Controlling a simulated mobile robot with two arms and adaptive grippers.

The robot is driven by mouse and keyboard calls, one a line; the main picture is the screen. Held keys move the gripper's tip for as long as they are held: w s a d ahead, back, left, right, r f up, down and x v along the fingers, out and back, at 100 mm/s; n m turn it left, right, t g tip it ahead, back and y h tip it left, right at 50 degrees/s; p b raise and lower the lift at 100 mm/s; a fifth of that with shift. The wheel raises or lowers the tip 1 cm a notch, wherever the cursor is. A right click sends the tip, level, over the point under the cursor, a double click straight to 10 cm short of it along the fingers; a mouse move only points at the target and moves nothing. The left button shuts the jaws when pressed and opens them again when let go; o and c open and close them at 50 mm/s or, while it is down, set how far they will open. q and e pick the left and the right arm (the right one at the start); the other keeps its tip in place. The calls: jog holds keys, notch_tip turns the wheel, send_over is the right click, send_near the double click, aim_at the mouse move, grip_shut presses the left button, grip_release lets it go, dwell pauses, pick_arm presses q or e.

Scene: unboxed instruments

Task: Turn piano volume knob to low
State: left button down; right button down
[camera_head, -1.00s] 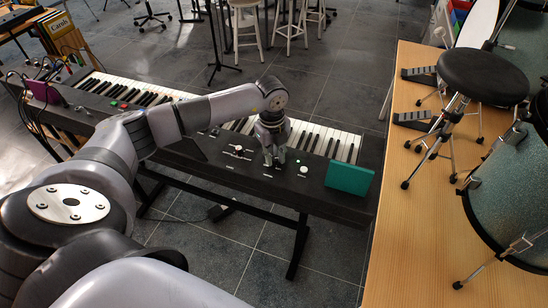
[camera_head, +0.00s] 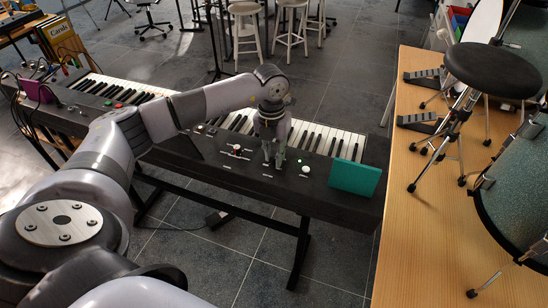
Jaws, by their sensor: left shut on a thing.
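The black piano (camera_head: 215,165) stands on a dark stand, with its white and black keys facing away from me. Its top panel carries several controls, among them a white knob (camera_head: 236,148) on the left and a round white knob (camera_head: 305,169) on the right. My left gripper (camera_head: 273,164) points down at the panel between these two knobs. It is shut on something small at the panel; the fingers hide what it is. My right gripper is not in the view.
A teal box (camera_head: 354,178) sits on the right end of the piano. A second keyboard (camera_head: 85,95) with cables is at the left. A wooden platform (camera_head: 408,225) with a black stool (camera_head: 492,70) and drums is at the right. Stools stand behind on the tiled floor.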

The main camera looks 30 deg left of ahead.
aim_at(273, 156)
pick_arm(q)
jog(key=shift+w+m+b, duration=0.1)
jog(key=shift+m+b, duration=0.6)
jog(key=shift+m, duration=1)
jog(key=shift+r, duration=0.1)
jog(key=c, duration=1.5)
grip_release()
jog(key=shift+o, duration=0.2)
notch_tip(273, 156, up, 12)
jog(key=shift+a, duration=0.2)
